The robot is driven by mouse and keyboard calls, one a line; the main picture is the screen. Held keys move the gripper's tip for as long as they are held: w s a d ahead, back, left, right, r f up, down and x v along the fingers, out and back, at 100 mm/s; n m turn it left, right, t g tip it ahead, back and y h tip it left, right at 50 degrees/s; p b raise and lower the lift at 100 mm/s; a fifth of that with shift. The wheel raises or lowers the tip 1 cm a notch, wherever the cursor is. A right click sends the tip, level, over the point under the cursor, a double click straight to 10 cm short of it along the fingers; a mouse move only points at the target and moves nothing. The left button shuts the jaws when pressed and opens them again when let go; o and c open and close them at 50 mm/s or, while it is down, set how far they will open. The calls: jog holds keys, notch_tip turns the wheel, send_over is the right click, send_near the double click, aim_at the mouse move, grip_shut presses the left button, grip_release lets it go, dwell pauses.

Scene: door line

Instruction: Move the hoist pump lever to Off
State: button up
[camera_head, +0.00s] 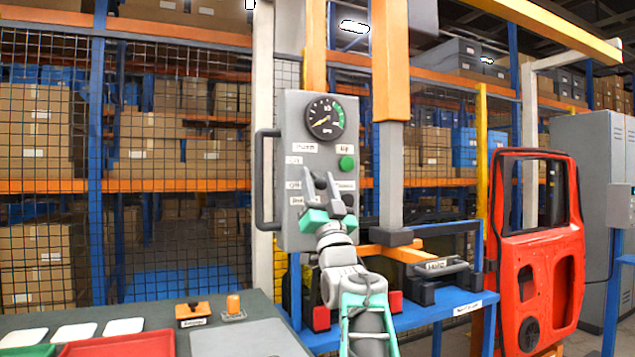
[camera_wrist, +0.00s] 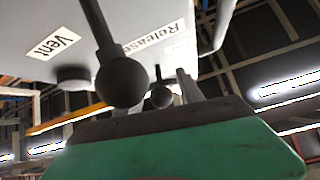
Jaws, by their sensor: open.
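The grey control panel (camera_head: 296,230) stands upright in the head view. In the wrist view, a dark lever with a round black knob (camera_wrist: 122,81) hangs close in front of my gripper's green and black body (camera_wrist: 185,145). It appears free of the jaws. A smaller knob (camera_wrist: 160,96) shows behind it.
The panel carries a gauge (camera_head: 325,118), a green Up button (camera_head: 346,162) and a side handle (camera_head: 264,180). A blue bench (camera_head: 410,309) and a red door (camera_head: 540,255) are to the right. A work table (camera_head: 245,335) is at lower left.

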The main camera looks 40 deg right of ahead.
jog(key=b+v, duration=0.1)
jog(key=v, duration=0.6)
jog(key=shift+s+f, duration=0.2)
jog(key=shift+a, duration=0.15)
